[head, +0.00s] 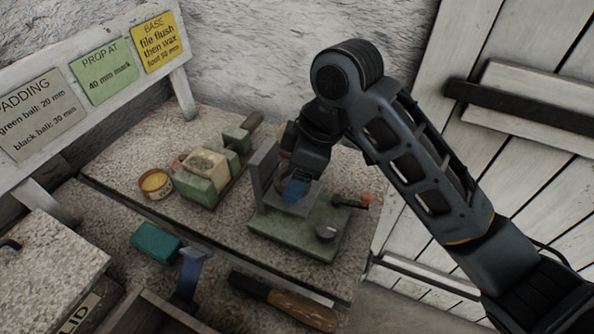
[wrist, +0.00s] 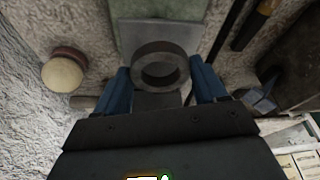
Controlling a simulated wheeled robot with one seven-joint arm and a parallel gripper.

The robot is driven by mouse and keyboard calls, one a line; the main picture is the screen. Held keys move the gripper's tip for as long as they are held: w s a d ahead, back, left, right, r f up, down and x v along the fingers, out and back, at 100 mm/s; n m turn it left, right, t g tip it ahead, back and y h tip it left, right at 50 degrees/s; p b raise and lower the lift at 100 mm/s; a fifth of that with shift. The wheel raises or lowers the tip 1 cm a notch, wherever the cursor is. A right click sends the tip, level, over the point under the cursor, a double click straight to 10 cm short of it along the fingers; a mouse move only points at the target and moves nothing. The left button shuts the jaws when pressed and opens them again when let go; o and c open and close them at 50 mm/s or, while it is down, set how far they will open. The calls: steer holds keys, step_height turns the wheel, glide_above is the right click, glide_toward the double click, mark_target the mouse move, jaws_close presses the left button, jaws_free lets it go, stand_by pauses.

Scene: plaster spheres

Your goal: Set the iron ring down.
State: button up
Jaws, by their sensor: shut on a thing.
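The iron ring (wrist: 160,49) is a thick dark grey ring, seen from above in the wrist view with its hole showing. My gripper (wrist: 162,84) has a blue finger on each side of the ring and is shut on it. In the head view my gripper (head: 294,188) is low over a green-based fixture (head: 292,236) with a grey upright plate (head: 263,172). The ring is mostly hidden there by my gripper. I cannot tell whether its underside touches the fixture.
Left of the fixture are a green clamp with a pale block (head: 206,163) and an open wax tin (head: 155,184). A wooden-handled tool (head: 300,308) lies in front.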

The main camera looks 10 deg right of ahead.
steer(key=shift+f+b, duration=0.35)
steer(key=shift+f, duration=0.35)
steer(key=o, duration=1.3)
steer(key=shift+r, duration=0.15)
steer(key=shift+r+p, duration=1.9)
steer(key=shift+p, duration=0.05)
